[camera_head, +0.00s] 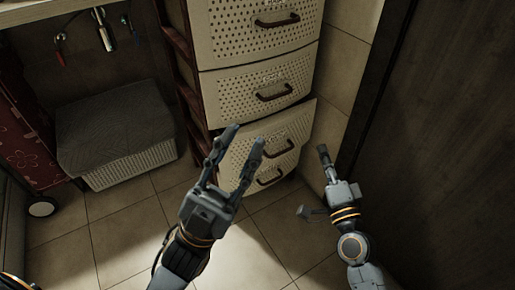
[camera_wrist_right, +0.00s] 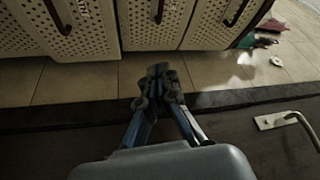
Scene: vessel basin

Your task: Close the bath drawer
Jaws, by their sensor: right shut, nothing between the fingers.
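A cream perforated drawer tower (camera_head: 255,82) stands at the back centre in the head view, with dark curved handles. Its third visible drawer (camera_head: 295,124) juts out past the fronts above, with a dark gap along its top edge. I cannot read which label it bears. My left gripper (camera_head: 244,138) is open and empty, in front of this drawer and partly covering its left side. My right gripper (camera_head: 323,150) is shut and empty, to the right of the drawer front. In the right wrist view its fingertips (camera_wrist_right: 158,72) are together below the drawer fronts (camera_wrist_right: 150,25).
A grey-lidded basket (camera_head: 115,135) sits on the tiled floor at the left, under a basin with taps. A dark panel (camera_head: 445,140) stands close on the right of my right arm. A metal handle (camera_wrist_right: 290,118) shows at the right wrist view's right.

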